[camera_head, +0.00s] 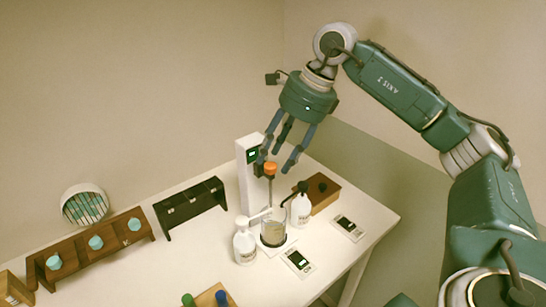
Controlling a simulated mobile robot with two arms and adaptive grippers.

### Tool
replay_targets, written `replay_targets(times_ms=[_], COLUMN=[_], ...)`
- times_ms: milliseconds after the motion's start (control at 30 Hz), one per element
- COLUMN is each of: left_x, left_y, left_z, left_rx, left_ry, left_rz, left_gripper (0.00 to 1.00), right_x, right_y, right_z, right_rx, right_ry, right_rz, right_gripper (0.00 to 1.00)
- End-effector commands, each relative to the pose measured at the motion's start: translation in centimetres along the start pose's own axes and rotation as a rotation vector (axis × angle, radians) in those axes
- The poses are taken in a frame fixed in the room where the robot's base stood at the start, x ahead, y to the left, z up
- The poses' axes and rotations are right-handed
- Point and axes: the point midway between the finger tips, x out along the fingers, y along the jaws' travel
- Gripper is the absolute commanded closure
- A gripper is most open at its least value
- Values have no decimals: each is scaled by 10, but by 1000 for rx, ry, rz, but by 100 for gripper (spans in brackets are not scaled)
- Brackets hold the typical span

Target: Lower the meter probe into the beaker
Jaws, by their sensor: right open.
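The meter probe (270,188) has an orange cap and a thin grey stem, and stands upright over the glass beaker (273,233). Its lower end is at or inside the beaker's mouth; I cannot tell how deep. A white meter tower (249,180) with a small green display stands just behind it. The beaker holds some pale liquid. My right gripper (276,162) hangs above the probe from the upper right, its fingers pointing down and spread open around the orange cap's level. I cannot tell whether any finger touches the cap. My left gripper is not in view.
White pump bottles (244,245) and (301,208) flank the beaker closely. A wooden box (322,193) and small display devices (298,262) lie to the right. A black rack (190,205) and a wooden rack with teal-capped bottles (92,252) stand left.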

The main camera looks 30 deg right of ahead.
Motion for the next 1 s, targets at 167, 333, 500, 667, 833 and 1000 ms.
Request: replay_targets(times_ms=[167,333,500,667,833,1000], left_x=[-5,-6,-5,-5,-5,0], left_y=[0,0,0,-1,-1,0], left_z=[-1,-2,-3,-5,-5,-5], left_rx=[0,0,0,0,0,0], left_ry=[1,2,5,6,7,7], left_rz=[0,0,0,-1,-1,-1], left_gripper=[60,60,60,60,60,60], right_x=[18,23,23,23,22,28], right_y=[0,0,0,0,0,-1], right_z=[0,0,0,0,1,0], right_rx=[0,0,0,0,0,0], right_ry=[0,0,0,-1,-4,-6], right_rz=[1,0,0,0,-2,-3], right_gripper=[57,57,57,87,100,100])
